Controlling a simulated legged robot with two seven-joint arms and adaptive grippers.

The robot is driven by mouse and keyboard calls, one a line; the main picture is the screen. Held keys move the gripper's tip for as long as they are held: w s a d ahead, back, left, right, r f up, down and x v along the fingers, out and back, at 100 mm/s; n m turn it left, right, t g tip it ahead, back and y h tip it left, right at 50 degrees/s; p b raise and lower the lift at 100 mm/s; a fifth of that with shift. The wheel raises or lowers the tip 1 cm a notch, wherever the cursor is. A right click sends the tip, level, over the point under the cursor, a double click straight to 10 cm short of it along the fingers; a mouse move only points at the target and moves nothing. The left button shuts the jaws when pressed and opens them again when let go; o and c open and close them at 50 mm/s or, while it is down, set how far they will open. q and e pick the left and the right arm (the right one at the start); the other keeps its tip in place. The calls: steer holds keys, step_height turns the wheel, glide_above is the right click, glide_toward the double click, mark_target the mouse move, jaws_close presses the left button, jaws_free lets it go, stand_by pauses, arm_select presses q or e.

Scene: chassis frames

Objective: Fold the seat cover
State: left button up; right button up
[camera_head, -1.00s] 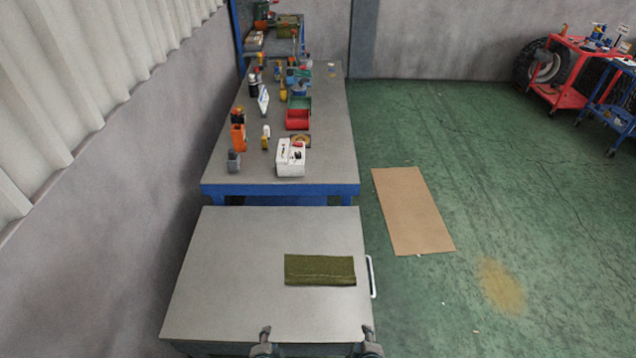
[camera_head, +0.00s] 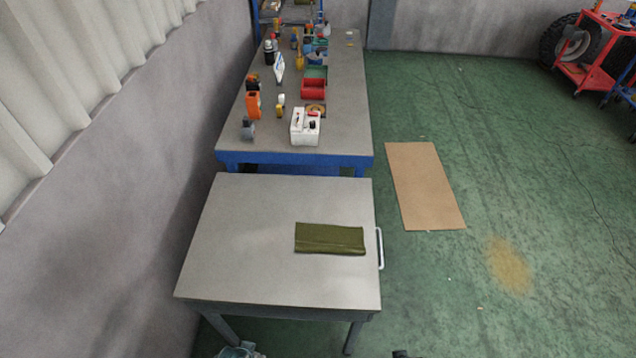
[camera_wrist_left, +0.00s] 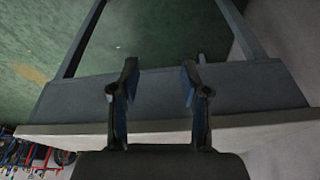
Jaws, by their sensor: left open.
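The seat cover (camera_head: 330,239) is a dark olive-green cloth. It lies flat as a narrow rectangle on the right half of the grey table (camera_head: 245,245), with a seam line along its lower part. My left gripper (camera_wrist_left: 160,75) is open and empty in the left wrist view, in front of the table's edge and legs. In the head view only a bit of my left gripper (camera_head: 240,350) shows at the bottom edge, below the table and away from the cover. A small dark piece at the bottom right of it is too cropped to read as my right gripper.
A blue-framed workbench (camera_head: 295,159) behind the table holds a white box (camera_head: 305,127), a red bin (camera_head: 313,89) and several tools. A cardboard sheet (camera_head: 424,186) lies on the green floor to the right. A white handle (camera_head: 380,249) sticks out from the table's right side. The table's left half is clear.

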arm_select(q)
steer(key=s+f+g, duration=0.1)
steer(key=s+f, duration=0.2)
steer(key=f, duration=0.8)
steer(key=s+f, duration=0.3)
steer(key=f, duration=0.8)
arm_select(e)
steer(key=s+f+g, duration=0.1)
steer(key=s+f, duration=0.2)
steer(key=f, duration=0.8)
steer(key=s+f, duration=0.3)
steer(key=f, duration=0.8)
arm_select(q)
steer(key=s+a+f+g, duration=0.1)
steer(key=s+a+f, duration=0.2)
steer(key=s+f, duration=0.8)
steer(key=s, duration=0.4)
steer(key=shift+a, duration=0.15)
arm_select(e)
steer(key=s+d+f+g, duration=0.1)
steer(key=s+d+f, duration=0.2)
steer(key=s+f, duration=0.8)
steer(key=s, duration=0.4)
steer(key=shift+d, duration=0.15)
arm_select(q)
steer(key=shift+f, duration=0.1)
arm_select(e)
steer(key=shift+f, duration=0.1)
